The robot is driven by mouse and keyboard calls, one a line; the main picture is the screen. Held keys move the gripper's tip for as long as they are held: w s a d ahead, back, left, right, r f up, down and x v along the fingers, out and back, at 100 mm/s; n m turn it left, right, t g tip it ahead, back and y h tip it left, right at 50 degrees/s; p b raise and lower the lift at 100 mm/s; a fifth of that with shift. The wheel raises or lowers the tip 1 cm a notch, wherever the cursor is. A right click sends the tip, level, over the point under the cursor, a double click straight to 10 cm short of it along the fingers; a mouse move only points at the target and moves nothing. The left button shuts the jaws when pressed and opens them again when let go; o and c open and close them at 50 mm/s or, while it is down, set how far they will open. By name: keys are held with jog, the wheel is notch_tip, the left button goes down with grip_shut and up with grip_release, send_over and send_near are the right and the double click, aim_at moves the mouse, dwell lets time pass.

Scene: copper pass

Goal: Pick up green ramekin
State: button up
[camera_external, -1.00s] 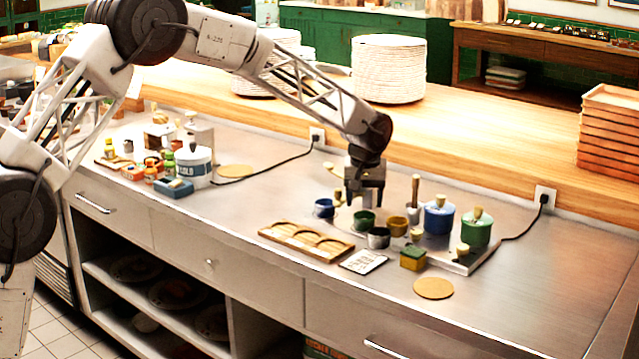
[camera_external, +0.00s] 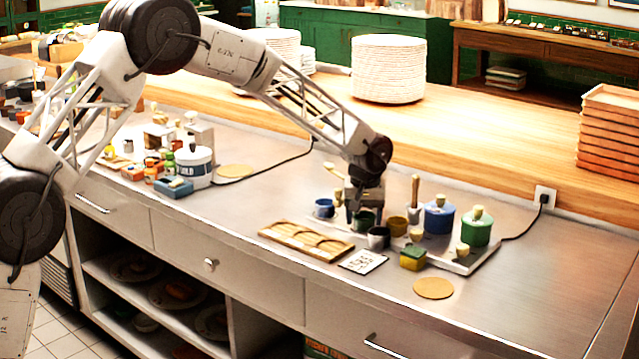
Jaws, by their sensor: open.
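The green ramekin (camera_external: 364,221) is a small dark green cup on the steel counter, between a blue ramekin and a yellow one. My gripper (camera_external: 364,213) points down right at the green ramekin, its fingers low around or just behind its rim. I cannot tell which from this view. The gripper is open, and the ramekin still stands on the counter. The fingers partly cover the ramekin's top.
Close by stand the blue ramekin (camera_external: 324,208), a grey metal ramekin (camera_external: 378,238) and the yellow ramekin (camera_external: 397,226). A wooden tray with round recesses (camera_external: 290,236) lies at front left. Blue (camera_external: 438,218) and green (camera_external: 476,229) canisters stand at right. The counter's right end is clear.

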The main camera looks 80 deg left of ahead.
dwell(0.3)
jog(key=c, duration=0.6)
jog(key=shift+r, duration=0.15)
jog(key=shift+r, duration=1.55)
jog(key=shift+s+d+r, duration=0.15)
jog(key=shift+s+d, duration=0.05)
jog(key=s+d, duration=0.3)
jog(key=s, duration=0.1)
jog(key=s+d+r, duration=0.1)
jog(key=s+d, duration=0.6)
jog(key=shift+s+r, duration=0.15)
jog(key=shift+s, duration=0.2)
